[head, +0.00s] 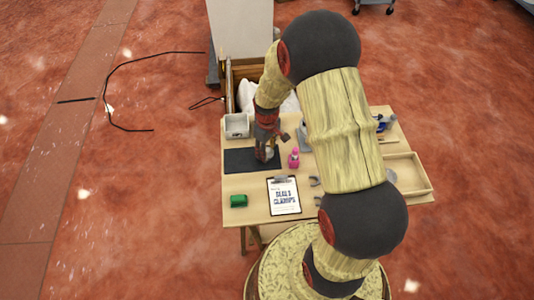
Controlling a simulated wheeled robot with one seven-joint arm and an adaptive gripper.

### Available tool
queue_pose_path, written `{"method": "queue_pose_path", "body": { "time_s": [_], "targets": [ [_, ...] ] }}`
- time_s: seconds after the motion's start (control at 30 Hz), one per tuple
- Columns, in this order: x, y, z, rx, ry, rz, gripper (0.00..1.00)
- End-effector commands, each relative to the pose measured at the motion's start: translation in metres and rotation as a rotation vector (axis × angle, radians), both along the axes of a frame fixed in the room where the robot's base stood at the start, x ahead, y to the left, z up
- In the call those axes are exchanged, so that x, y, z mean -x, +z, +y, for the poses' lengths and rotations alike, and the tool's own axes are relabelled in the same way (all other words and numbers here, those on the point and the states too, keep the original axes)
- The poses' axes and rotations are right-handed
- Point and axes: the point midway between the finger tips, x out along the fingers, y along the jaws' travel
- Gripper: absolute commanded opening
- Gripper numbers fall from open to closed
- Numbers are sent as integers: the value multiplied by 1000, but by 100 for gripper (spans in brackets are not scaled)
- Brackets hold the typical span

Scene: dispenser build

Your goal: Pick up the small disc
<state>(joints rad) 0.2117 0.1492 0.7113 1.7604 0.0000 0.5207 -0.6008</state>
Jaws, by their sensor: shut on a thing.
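My gripper (267,155) points down over the dark mat (238,161) on the left part of the table. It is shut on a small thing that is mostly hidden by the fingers. I cannot make out its shape, so I cannot tell by sight whether it is the small disc. No separate small disc can be made out elsewhere on the table. I cannot tell whether the fingertips touch the mat or are just above it.
A pink bottle (294,158) stands just right of the gripper. A grey bin (236,126) is behind the mat, and a wooden tray (427,188) is at the right. My arm hides the table's middle.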

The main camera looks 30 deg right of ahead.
Motion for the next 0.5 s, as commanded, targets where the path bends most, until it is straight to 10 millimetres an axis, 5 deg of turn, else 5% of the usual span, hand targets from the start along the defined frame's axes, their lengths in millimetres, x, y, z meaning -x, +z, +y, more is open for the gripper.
{"method": "queue_pose_path", "body": {
  "time_s": [0.5],
  "targets": [
    [-1,0,0,1,0,-1,2]
  ]
}}
